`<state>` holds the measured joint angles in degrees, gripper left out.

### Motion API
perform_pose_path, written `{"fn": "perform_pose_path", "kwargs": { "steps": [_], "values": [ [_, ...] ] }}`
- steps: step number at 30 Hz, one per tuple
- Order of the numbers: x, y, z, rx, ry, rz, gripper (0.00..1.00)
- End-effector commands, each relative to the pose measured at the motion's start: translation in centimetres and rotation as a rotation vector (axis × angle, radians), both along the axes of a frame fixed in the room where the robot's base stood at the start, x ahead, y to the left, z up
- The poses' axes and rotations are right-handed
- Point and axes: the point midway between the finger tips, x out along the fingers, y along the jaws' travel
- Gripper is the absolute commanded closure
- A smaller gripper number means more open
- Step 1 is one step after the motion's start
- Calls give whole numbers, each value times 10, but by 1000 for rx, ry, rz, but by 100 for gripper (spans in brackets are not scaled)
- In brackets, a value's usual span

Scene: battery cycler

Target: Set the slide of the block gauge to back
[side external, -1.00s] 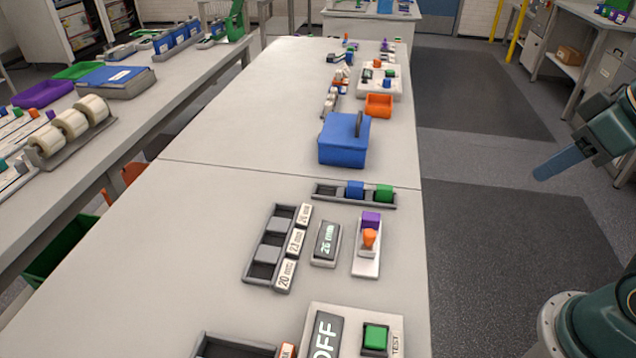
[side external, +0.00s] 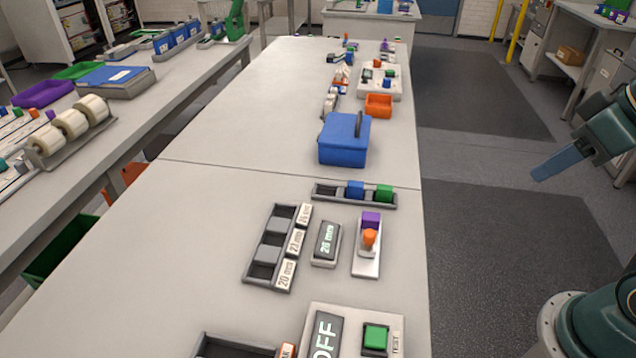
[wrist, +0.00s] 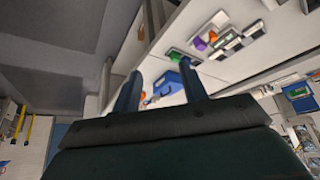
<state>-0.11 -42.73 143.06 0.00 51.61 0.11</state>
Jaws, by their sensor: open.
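The block gauge (side external: 366,262) is a narrow pale base on the near table with an orange knob (side external: 369,238) on its slide. A purple block (side external: 371,220) sits at its far end, close behind the knob. A small display (side external: 326,242) to its left reads "26 mm". In the wrist view the purple block (wrist: 200,43) and orange knob (wrist: 213,37) show small, beyond my right finger. My gripper (side external: 558,165) is at the right, off the table and away from the gauge. In the wrist view my gripper (wrist: 160,68) has its fingers apart with nothing held.
A rack (side external: 336,188) with blue and green blocks lies behind the gauge. A labelled tray (side external: 267,262) with grey blocks stands left of the display. A panel reading OFF (side external: 326,337) with a green button (side external: 376,337) is in front. A blue box (side external: 343,150) stands farther back.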

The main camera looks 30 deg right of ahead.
Motion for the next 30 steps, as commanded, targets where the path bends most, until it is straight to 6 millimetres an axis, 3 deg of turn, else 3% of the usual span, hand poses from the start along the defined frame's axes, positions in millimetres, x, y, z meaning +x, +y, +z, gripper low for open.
{"fn": "perform_pose_path", "kwargs": {
  "steps": [8, 14, 23, 30],
  "values": [
    [18, 8, 6, 15, 50, 7, 57],
    [47, 23, 10, 34, 122, 14, 57],
    [95, 55, 7, 46, 244, 16, 57],
    [131, 89, -8, 39, 339, 16, 57]
  ]
}}
